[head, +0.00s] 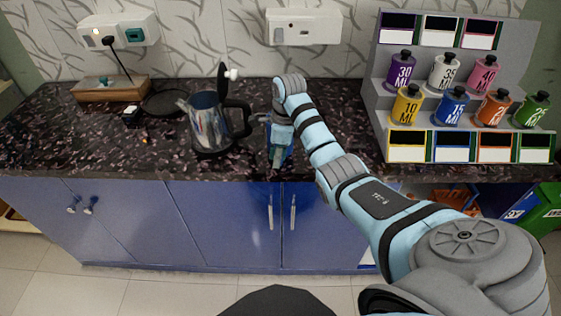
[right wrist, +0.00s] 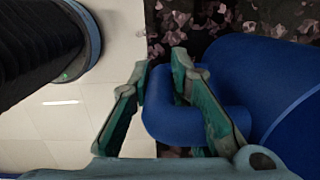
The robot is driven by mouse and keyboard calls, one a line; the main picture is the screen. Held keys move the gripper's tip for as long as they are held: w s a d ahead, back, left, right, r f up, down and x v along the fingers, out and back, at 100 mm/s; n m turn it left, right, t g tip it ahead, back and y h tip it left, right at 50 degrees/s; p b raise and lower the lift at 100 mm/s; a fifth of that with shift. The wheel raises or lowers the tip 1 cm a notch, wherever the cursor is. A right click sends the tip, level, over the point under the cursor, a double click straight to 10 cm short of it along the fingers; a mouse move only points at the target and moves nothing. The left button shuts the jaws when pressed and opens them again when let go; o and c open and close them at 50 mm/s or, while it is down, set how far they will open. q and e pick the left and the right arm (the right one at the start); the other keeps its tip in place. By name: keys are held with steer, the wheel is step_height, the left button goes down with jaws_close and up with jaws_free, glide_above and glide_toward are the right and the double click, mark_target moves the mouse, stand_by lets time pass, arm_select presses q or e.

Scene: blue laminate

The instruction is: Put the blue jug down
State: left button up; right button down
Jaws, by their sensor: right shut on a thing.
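The blue jug (right wrist: 255,75) fills the right side of the right wrist view, with its thick loop handle (right wrist: 178,126) between the fingers. My right gripper (right wrist: 160,72) is shut on that handle. In the head view my right gripper (head: 278,152) points down at the front edge of the dark speckled counter (head: 335,160). There the jug is mostly hidden behind the gripper, and only a bit of blue (head: 289,155) shows. I cannot tell whether its base touches the counter. My left gripper is not in view.
A shiny kettle (head: 207,130) with a black handle and raised lid stands just left of the gripper. A stepped rack (head: 385,100) of several coloured bottles stands right. A wooden box (head: 100,92) and a dark round plate (head: 165,103) lie back left. Counter right of the gripper looks clear.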

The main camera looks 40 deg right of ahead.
steer(key=shift+s+r, duration=0.1)
steer(key=shift+r, duration=0.1)
steer(key=shift+f, duration=0.25)
steer(key=c, duration=1.5)
jaws_free()
steer(key=r, duration=0.2)
steer(key=r+p, duration=0.1)
steer(key=r, duration=0.1)
steer(key=r+p, duration=0.1)
steer(key=r, duration=0.2)
steer(key=shift+s+d, duration=0.15)
steer(key=shift+d, duration=0.1)
steer(key=r+p, duration=0.1)
steer(key=p, duration=0.1)
steer(key=r+p, duration=0.4)
steer(key=shift+s+d+r, duration=0.25)
steer(key=shift+s, duration=0.1)
